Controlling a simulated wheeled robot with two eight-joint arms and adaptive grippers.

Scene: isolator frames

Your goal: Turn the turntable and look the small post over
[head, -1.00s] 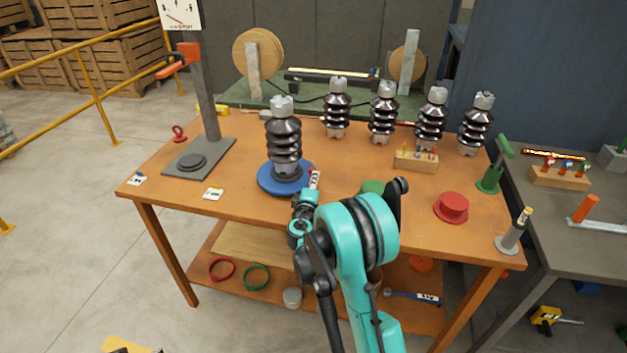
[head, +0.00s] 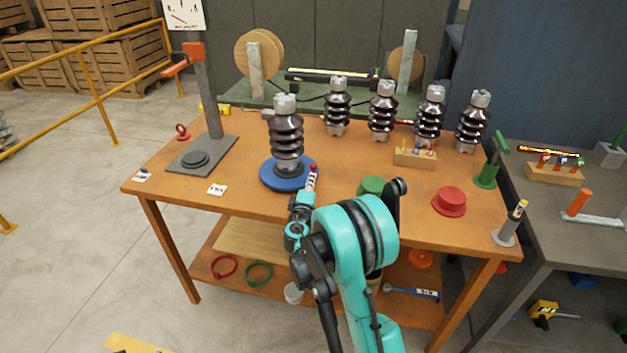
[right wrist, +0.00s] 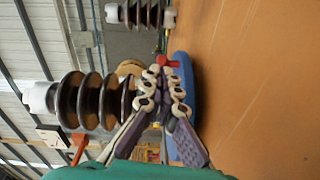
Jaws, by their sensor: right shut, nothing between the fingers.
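The blue turntable (head: 268,182) lies near the front edge of the orange-topped table. The small post (head: 287,140), a dark brown ribbed insulator with grey metal ends, stands upright on it. In the right wrist view the post (right wrist: 88,101) lies sideways to the left, and the turntable's blue edge (right wrist: 184,75) shows behind the fingers. My right gripper (head: 311,181) is shut and empty at the turntable's right front rim. A small red knob (right wrist: 172,63) shows just past its fingertips (right wrist: 165,78); I cannot tell whether they touch. My left gripper is out of view.
Several similar insulators (head: 382,112) stand along the back. A grey stand (head: 205,155) is left of the turntable. A green cap (head: 371,185), red cap (head: 449,201) and wooden block (head: 415,158) lie to the right. The table's front left is mostly clear, with small labels (head: 217,189).

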